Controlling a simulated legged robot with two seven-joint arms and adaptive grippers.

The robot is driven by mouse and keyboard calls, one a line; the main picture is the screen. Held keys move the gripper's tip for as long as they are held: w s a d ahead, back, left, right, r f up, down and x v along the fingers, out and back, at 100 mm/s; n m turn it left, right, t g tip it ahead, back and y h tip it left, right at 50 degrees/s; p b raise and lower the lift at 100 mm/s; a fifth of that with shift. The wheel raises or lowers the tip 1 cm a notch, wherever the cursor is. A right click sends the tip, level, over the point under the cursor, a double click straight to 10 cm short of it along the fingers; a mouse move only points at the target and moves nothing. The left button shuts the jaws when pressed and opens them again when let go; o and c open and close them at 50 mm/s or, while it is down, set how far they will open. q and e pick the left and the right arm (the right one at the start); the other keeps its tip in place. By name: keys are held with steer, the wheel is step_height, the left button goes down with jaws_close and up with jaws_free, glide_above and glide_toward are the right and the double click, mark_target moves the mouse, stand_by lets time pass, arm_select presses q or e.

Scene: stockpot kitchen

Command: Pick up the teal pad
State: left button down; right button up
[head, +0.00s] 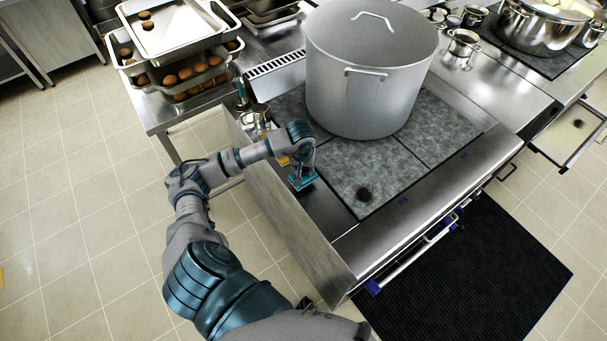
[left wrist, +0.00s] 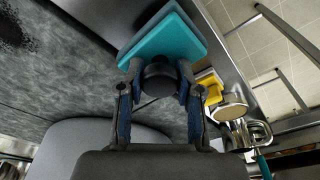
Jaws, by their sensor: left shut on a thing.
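The teal pad (left wrist: 163,42) is a square block with a dark round knob (left wrist: 158,77), seen close in the left wrist view. My left gripper (left wrist: 157,84) has its two fingers closed around that knob, one on each side. In the head view the teal pad (head: 303,183) shows at the end of my left arm, under the left gripper (head: 300,169). It is over the steel strip left of the grey cooking plates. I cannot tell if the pad touches the steel. My right gripper is not in view.
A large stockpot (head: 370,75) stands on the cooking plates (head: 365,170). A small metal pot (head: 255,118) and a yellow item (left wrist: 209,86) are near the gripper. Trays with eggs (head: 190,78) stand at the upper left. The front steel edge (head: 400,225) is clear.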

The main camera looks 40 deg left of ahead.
arm_select(q)
steer(key=s+r+b, duration=0.2)
steer(key=s+b, duration=0.1)
steer(key=s, duration=1.3)
steer(key=shift+d, duration=0.25)
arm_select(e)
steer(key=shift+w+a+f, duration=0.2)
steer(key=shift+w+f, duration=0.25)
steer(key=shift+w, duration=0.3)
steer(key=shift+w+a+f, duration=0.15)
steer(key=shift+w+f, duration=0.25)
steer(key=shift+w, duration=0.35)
